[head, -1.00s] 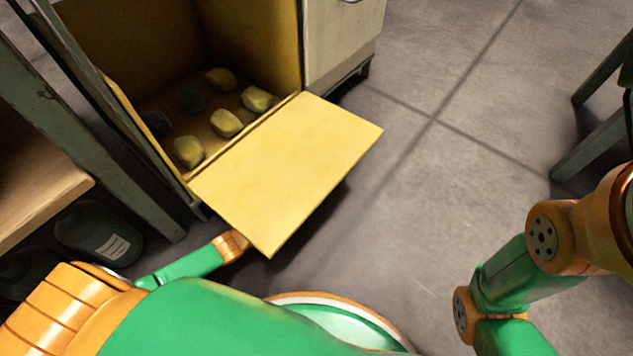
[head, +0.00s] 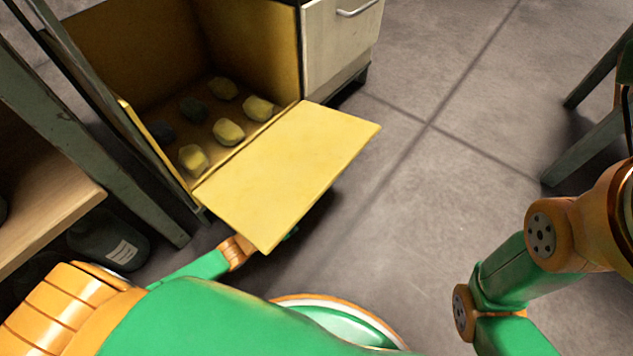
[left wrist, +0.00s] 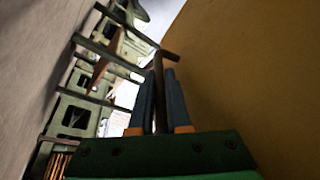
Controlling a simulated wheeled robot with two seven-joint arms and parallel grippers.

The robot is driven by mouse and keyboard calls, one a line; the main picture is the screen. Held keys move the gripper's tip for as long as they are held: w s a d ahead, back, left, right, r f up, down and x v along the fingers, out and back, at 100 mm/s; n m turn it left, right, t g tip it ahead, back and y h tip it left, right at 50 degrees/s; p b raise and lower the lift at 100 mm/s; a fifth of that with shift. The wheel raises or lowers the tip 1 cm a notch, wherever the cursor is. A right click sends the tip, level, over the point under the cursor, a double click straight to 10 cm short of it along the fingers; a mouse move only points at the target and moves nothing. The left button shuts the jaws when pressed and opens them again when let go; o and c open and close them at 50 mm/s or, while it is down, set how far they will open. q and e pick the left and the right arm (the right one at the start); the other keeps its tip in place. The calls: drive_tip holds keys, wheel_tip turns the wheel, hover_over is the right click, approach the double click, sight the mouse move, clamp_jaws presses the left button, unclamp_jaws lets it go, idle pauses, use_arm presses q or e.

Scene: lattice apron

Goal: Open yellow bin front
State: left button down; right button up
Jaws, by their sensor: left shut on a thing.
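The yellow bin (head: 240,50) stands at the upper left in the head view. Its yellow front (head: 290,165) is hinged down at the bottom edge and lies open, roughly level. Several yellow and dark lumps (head: 229,131) sit inside on the bin floor. My left arm reaches beneath the front's near edge, and the front hides its fingers in the head view. In the left wrist view, my left gripper (left wrist: 160,100) is shut on a dark bar-like handle (left wrist: 159,75) beside the front's yellow-brown face (left wrist: 250,70). My right gripper is out of view; only part of my right arm shows.
A pale drawer cabinet (head: 340,40) adjoins the bin on the right. A green-grey frame with a wooden shelf (head: 45,205) stands on the left, with a dark bottle (head: 108,240) below it. Metal legs (head: 590,135) stand at the far right. The floor between (head: 450,130) is clear.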

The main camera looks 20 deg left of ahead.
use_arm(q)
drive_tip(key=c, duration=1.2)
unclamp_jaws()
drive_tip(key=shift+o, duration=0.2)
drive_tip(key=v, duration=1.5)
drive_tip(key=shift+a, duration=0.15)
drive_tip(key=shift+s, duration=0.1)
